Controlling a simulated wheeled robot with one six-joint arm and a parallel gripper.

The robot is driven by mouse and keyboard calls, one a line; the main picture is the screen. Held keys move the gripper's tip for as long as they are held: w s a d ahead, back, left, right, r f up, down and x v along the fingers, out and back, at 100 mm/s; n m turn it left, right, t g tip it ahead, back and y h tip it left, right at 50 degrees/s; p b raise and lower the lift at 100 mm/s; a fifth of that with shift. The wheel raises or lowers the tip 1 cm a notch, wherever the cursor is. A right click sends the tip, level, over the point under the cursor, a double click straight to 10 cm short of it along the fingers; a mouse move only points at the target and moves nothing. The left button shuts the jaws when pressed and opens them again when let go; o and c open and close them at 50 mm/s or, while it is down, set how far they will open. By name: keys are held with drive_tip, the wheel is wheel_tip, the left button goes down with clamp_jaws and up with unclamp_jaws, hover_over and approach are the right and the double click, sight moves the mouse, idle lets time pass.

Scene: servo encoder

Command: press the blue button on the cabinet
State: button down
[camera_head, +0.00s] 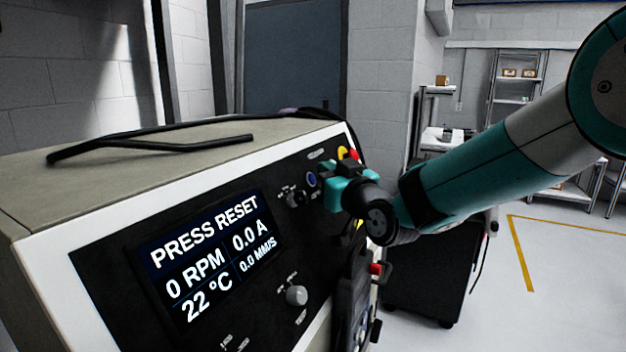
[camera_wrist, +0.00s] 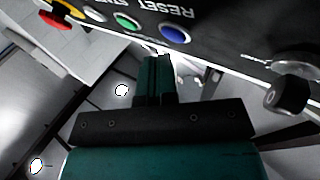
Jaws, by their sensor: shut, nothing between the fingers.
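The cabinet (camera_head: 120,222) has a sloped black front panel with a lit screen reading PRESS RESET, 0 RPM, 0.0 A, 22 °C and 0.0 MM/S. The blue button (camera_head: 311,180) is on the panel's upper right in the head view. In the wrist view the blue button (camera_wrist: 176,34) sits under the upside-down label RESET. My gripper (camera_wrist: 158,58) is shut and empty, its fingertips just below and slightly left of the blue button. Whether they touch the panel I cannot tell. In the head view the gripper (camera_head: 330,190) partly covers the panel beside the button.
Beside the blue button are a green button (camera_wrist: 126,23), a white button (camera_wrist: 96,10) and a red knob on yellow (camera_wrist: 55,20). A black knob (camera_wrist: 288,95) juts out at the right.

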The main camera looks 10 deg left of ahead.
drive_tip(key=shift+a+f, duration=0.1)
idle(0.3)
drive_tip(key=shift+w+a+f+b, duration=0.1)
drive_tip(key=shift+w+a+b, duration=0.05)
drive_tip(key=shift+a+b, duration=0.15)
drive_tip(key=shift+a, duration=0.1)
idle(0.4)
drive_tip(key=shift+d+b, duration=0.4)
drive_tip(key=shift+b, duration=0.2)
drive_tip(key=shift+d+r, duration=0.1)
drive_tip(key=shift+r, duration=0.1)
drive_tip(key=s+d+r+b, duration=0.2)
drive_tip(key=d, duration=0.3)
drive_tip(key=shift+r+b, duration=0.25)
drive_tip(key=shift+b, duration=0.15)
drive_tip(key=shift+s, duration=0.1)
